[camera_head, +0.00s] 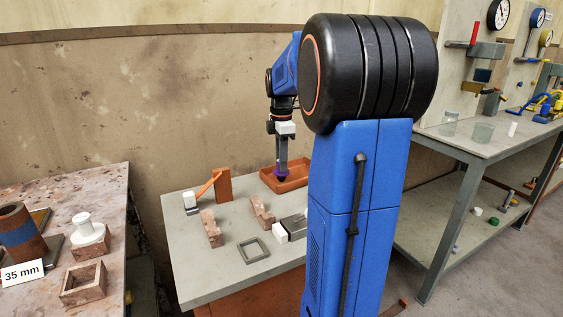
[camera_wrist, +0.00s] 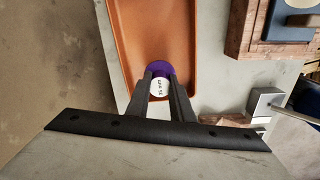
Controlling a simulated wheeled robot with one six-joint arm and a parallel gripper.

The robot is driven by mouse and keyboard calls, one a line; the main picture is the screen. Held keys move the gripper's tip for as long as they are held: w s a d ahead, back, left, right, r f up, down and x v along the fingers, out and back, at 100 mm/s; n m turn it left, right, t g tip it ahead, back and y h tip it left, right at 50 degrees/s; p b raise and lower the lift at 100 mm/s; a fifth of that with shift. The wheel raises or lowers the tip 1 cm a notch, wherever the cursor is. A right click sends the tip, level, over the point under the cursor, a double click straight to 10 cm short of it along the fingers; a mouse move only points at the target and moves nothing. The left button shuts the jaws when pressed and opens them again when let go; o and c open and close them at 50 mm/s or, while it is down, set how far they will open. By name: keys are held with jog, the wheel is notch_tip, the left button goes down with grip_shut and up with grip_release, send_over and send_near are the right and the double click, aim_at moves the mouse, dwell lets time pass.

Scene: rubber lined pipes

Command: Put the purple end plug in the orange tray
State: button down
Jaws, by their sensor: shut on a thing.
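My gripper (camera_head: 282,176) points down and is shut on the purple end plug (camera_head: 281,171). In the wrist view the plug (camera_wrist: 158,68) sits between the two dark fingertips (camera_wrist: 158,77), with a white "35 mm" label beside it. The orange tray (camera_head: 296,183) lies at the back of the grey table, partly hidden by my arm. In the wrist view the plug overlaps the tray (camera_wrist: 185,40), near one end of it. The gap between plug and tray floor cannot be told.
An orange upright block (camera_head: 223,184) with a slanted bar stands left of the tray. Brick-like blocks (camera_head: 212,228), a square frame (camera_head: 253,250) and a grey block with a white end (camera_head: 290,228) lie nearer on the table. A workbench (camera_head: 475,146) stands right.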

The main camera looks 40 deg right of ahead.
jog(key=shift+f, duration=0.1)
jog(key=c, duration=1.6)
grip_release()
jog(key=shift+o, duration=0.2)
notch_tip(320, 180, up, 12)
jog(key=shift+s, duration=0.15)
